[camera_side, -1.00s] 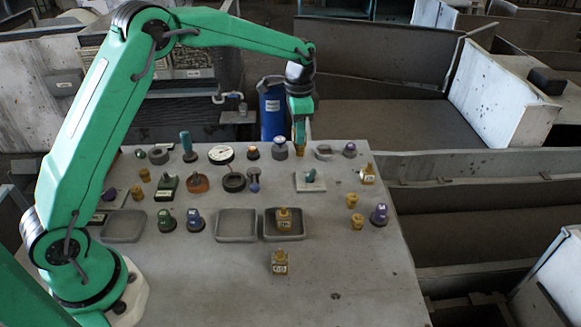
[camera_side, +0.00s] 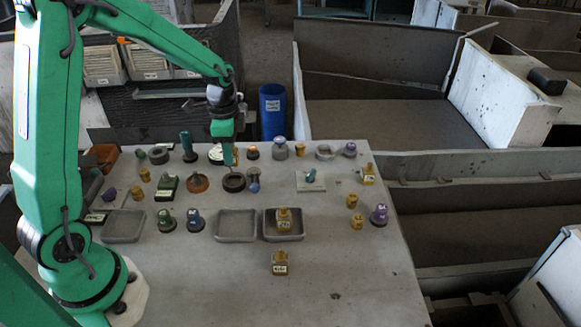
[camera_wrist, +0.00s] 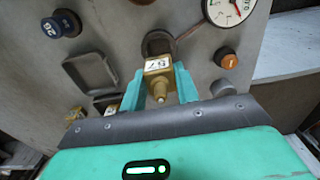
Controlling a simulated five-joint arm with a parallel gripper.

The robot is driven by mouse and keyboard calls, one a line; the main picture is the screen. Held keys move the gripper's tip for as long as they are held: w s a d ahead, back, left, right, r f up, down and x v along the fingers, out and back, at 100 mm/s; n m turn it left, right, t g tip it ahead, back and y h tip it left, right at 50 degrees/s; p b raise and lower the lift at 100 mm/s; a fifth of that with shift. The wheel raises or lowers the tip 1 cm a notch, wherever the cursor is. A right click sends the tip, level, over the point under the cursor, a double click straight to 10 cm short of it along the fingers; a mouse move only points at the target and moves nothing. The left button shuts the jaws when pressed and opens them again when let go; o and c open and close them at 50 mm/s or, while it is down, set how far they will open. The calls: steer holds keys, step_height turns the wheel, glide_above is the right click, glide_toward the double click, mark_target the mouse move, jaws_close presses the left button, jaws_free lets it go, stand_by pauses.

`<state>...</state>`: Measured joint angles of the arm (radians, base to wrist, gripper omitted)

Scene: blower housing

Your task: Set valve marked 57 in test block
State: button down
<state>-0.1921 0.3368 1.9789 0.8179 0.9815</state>
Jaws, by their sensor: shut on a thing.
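My gripper (camera_side: 234,163) is shut on a brass valve (camera_wrist: 158,78), which shows between the two green fingers in the wrist view. The white label on the valve seems to read 57. In the side view my gripper hangs above the black ring-shaped fitting (camera_side: 233,183), near the back of the table. The valve is small there and partly hidden by the fingers. In the wrist view this dark ring (camera_wrist: 158,42) shows just beyond the valve, apart from it as far as I can tell. I cannot tell for sure which piece is the test block.
A labelled brass valve (camera_side: 284,219) sits in the right grey tray (camera_side: 266,236), another (camera_side: 279,263) on the table in front. The left tray (camera_side: 236,238) is empty. A white gauge (camera_wrist: 227,8) and orange knob (camera_wrist: 228,60) are close by. The table's front right is clear.

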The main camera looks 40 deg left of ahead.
steer(key=shift+s+a+f, duration=0.1)
steer(key=shift+f, duration=2.4)
steer(key=shift+f, duration=0.8)
stand_by(1.1)
steer(key=c, duration=1)
jaws_free()
steer(key=shift+o, duration=0.6)
steer(key=o, duration=0.3)
steer(key=shift+r, duration=0.1)
steer(key=shift+r, duration=3.6)
